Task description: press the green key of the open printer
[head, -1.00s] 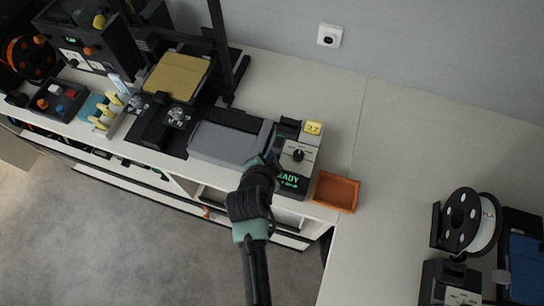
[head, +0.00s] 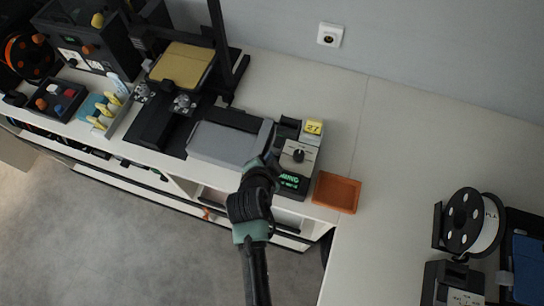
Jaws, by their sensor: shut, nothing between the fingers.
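The open-frame printer with a gold bed (head: 183,64) stands at the back left of the counter, its black base reaching toward the front. A control box (head: 300,157) with a black knob and a lit green display (head: 289,180) stands right of a grey flat-topped unit (head: 222,143). I cannot tell whether that box belongs to the open printer. My gripper (head: 268,160) is shut and empty, at the left front edge of the control box, its tip over or against it. The green key cannot be made out; my gripper and arm cover that part of the box.
An orange tray (head: 336,192) sits just right of the control box. A yellow tag (head: 314,127) marked 27 stands behind the knob. A spool (head: 474,222) and another machine are at the right. The counter between is clear.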

